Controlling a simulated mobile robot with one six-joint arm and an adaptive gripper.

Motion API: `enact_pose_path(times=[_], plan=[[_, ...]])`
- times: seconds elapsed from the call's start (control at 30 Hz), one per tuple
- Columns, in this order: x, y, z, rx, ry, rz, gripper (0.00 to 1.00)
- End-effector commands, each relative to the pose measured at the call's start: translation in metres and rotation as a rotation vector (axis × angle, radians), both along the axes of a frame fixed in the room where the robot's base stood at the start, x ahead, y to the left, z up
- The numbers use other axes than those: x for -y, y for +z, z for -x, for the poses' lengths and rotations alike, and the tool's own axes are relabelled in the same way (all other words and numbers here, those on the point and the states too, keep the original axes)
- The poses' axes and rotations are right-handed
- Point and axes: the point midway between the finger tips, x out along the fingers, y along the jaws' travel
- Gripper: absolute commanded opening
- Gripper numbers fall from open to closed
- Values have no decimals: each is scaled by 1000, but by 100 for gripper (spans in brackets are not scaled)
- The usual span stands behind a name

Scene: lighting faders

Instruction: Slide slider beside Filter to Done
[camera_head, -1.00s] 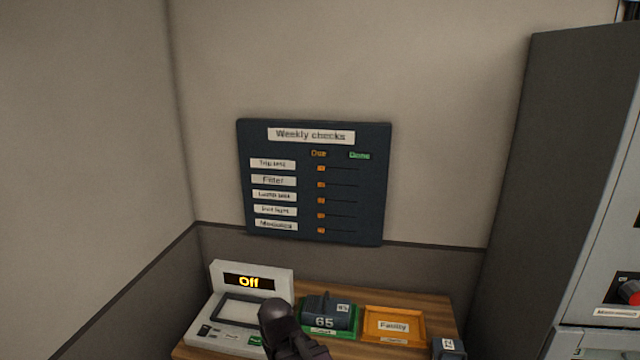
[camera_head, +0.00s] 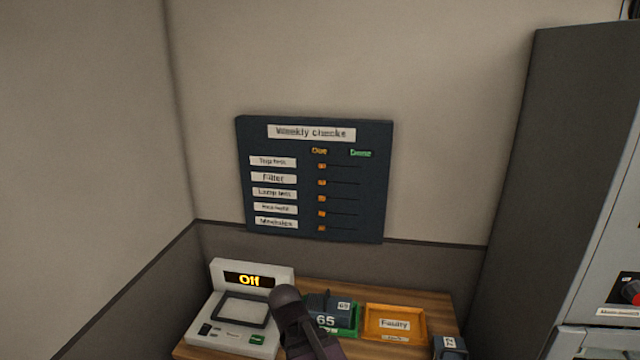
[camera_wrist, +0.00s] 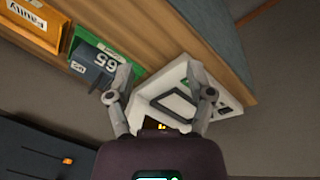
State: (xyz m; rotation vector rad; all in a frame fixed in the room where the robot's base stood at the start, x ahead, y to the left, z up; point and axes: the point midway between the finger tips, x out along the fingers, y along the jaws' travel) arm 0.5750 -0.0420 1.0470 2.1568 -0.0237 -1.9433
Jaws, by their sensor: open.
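The dark Weekly checks board (camera_head: 340,220) hangs on the wall in the head view. It has several rows, each with a white label and an orange slider on a thin track, under the headings Due and Done (camera_head: 360,153). The Filter label (camera_head: 273,177) is in the second row. Its orange slider (camera_head: 322,183) sits at the left end, under Due. The board's edge also shows at lower left in the wrist view (camera_wrist: 35,155). My gripper (camera_wrist: 160,90) is open and empty in the wrist view, apart from the board. In the head view, its fingers are not clearly visible.
A white device reading Off (camera_head: 250,280) stands on the wooden counter (camera_head: 430,300) below the board. A dark block marked 65 (camera_head: 326,321) sits in a green tray, beside an orange Faulty tray (camera_head: 394,338). A grey cabinet (camera_head: 545,180) stands at right.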

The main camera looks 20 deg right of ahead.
Motion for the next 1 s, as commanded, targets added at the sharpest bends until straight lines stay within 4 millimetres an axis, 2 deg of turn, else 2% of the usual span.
enact_pose_path(times=[0.03, 0.27, 0.5, 0.63, 0.8, 1.0], plan=[[12, 9, -15, 25, 49, 57, 69], [75, 54, -79, 104, 368, 427, 69], [129, 122, -144, 54, 752, 884, 69], [147, 162, -177, -37, 963, 1137, 69], [158, 209, -216, -219, 1232, 1454, 69], [159, 245, -248, -449, 1468, 1726, 69]])
